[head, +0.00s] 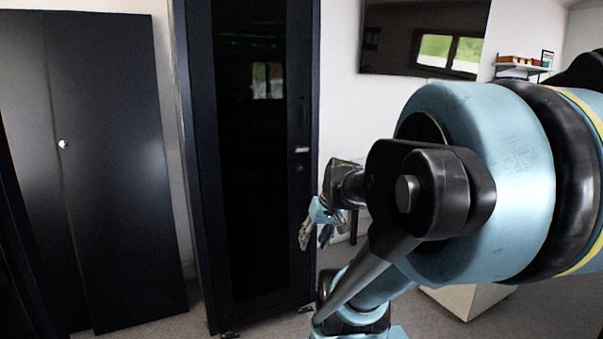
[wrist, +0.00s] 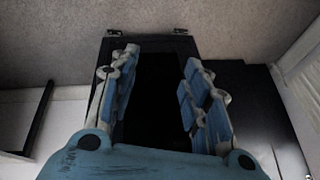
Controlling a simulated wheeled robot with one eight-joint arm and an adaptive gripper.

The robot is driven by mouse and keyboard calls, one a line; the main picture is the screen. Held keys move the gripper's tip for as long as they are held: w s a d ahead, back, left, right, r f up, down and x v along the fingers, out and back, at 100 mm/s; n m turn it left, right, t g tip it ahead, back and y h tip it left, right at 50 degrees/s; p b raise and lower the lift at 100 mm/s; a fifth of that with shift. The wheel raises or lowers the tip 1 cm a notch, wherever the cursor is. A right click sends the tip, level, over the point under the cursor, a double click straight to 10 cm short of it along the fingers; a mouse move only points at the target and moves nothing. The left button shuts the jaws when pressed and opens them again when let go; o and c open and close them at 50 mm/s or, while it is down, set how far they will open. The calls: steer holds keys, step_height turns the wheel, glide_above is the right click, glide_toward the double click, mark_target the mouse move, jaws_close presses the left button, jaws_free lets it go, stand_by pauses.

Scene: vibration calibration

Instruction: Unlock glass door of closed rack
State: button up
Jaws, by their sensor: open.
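The tall black rack (head: 208,200) stands upright in the middle of the head view. Its dark glass door (head: 250,170) appears closed and reflects a window. A small light handle or lock (head: 301,150) sits on the door's right frame; its exact state is too small to tell. My gripper (head: 315,238) is open and empty, below and right of the handle, with its fingers pointing down. The wrist view shows its two blue fingers (wrist: 160,95) spread apart, with the dark rack glass (wrist: 158,80) behind the gap. The handle does not show clearly there.
A black cabinet (head: 110,170) with a small silver knob stands at the left. A wall screen (head: 400,40) and a shelf (head: 522,68) are at upper right. A white box-like unit (head: 465,300) stands at lower right. Carpeted floor shows before the rack.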

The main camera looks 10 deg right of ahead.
steer(key=w+r+t+y, duration=0.15)
steer(key=w+r, duration=0.25)
steer(key=w, duration=0.4)
steer(key=w+r+t+y, duration=0.15)
steer(key=w+r, duration=0.25)
steer(key=w, duration=0.4)
steer(key=t, duration=0.5)
glide_toward(301, 170)
steer(key=x, duration=0.8)
